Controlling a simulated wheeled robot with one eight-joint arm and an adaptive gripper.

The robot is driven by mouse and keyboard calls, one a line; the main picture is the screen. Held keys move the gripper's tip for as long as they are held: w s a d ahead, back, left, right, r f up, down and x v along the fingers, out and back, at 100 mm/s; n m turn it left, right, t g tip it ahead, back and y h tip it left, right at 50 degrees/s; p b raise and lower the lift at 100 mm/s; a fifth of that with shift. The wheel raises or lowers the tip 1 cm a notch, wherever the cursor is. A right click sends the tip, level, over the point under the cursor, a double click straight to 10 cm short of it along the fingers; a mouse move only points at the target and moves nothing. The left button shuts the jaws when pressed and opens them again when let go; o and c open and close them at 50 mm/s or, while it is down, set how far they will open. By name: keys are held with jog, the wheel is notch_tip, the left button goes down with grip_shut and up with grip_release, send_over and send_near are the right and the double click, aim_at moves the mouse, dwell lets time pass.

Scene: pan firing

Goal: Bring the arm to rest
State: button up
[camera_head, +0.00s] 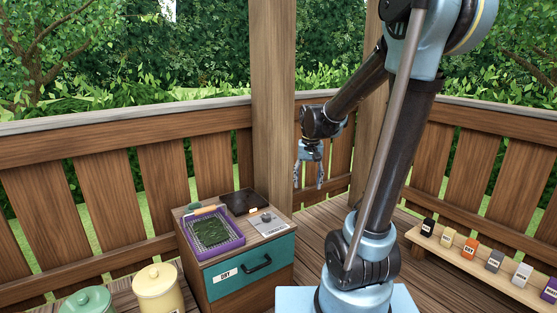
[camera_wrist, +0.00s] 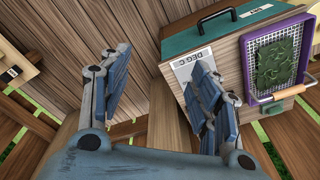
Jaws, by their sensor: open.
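My gripper (camera_head: 309,176) hangs in the air to the right of the wooden post, pointing down, above the deck and beyond the cabinet's right side. In the wrist view my gripper (camera_wrist: 160,95) shows two blue-grey fingers spread apart with nothing between them. My arm (camera_head: 400,120) rises from its light blue base and bends over to the left. The right finger overlaps part of the cabinet in the wrist view; I cannot tell from this view how far apart they are.
The cabinet with a teal drawer (camera_head: 250,268) bears a purple tray (camera_head: 240,242) with dark green leaves (camera_head: 211,232), a black pan (camera_head: 244,200) and a grey dial plate (camera_head: 266,222). Two lidded canisters (camera_head: 158,290) stand left. A low shelf (camera_head: 480,272) with several labelled blocks is right. Railings enclose the deck.

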jog(key=s+d+f, duration=0.2)
jog(key=s, duration=0.5)
jog(key=s+d+f, duration=0.2)
jog(key=s+d, duration=0.1)
jog(key=s, duration=0.4)
jog(key=s+d+f+n+t, duration=0.1)
jog(key=s+d+f, duration=0.1)
jog(key=s, duration=0.5)
jog(key=shift+s+d, duration=0.35)
jog(key=shift+d, duration=0.25)
